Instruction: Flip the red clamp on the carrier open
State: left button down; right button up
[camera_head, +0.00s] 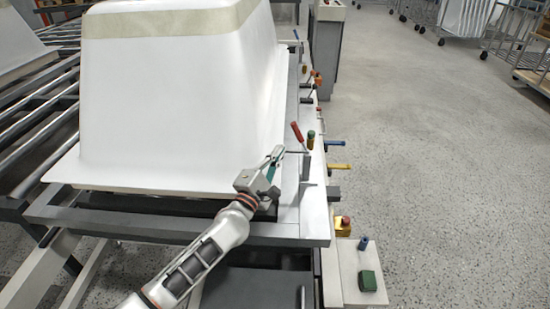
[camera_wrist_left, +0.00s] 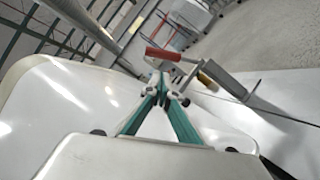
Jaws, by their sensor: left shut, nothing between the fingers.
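The red clamp (camera_head: 298,133) stands on the right edge of the carrier (camera_head: 315,218), beside the white tub shell (camera_head: 180,100). In the head view its red handle points up, tilted to the left. In the left wrist view the red handle (camera_wrist_left: 163,54) shows just beyond my fingertips, with a metal bar and bracket to its right. My left gripper (camera_head: 277,153) is shut and empty, to the left of and nearer than the clamp. Its green-sided fingers (camera_wrist_left: 160,85) meet just below the handle in the wrist view; I cannot tell whether they touch it. My right gripper is out of view.
Blue (camera_head: 335,143) and yellow (camera_head: 339,166) handles stick out from the carrier's right side. An orange-handled clamp (camera_head: 316,78) sits farther back. Rollers (camera_head: 40,125) lie left; open floor lies right.

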pick_arm(q)
jog(key=b+x, duration=0.1)
jog(key=x, duration=0.4)
jog(key=shift+w+d, duration=0.15)
jog(key=shift+w, duration=0.25)
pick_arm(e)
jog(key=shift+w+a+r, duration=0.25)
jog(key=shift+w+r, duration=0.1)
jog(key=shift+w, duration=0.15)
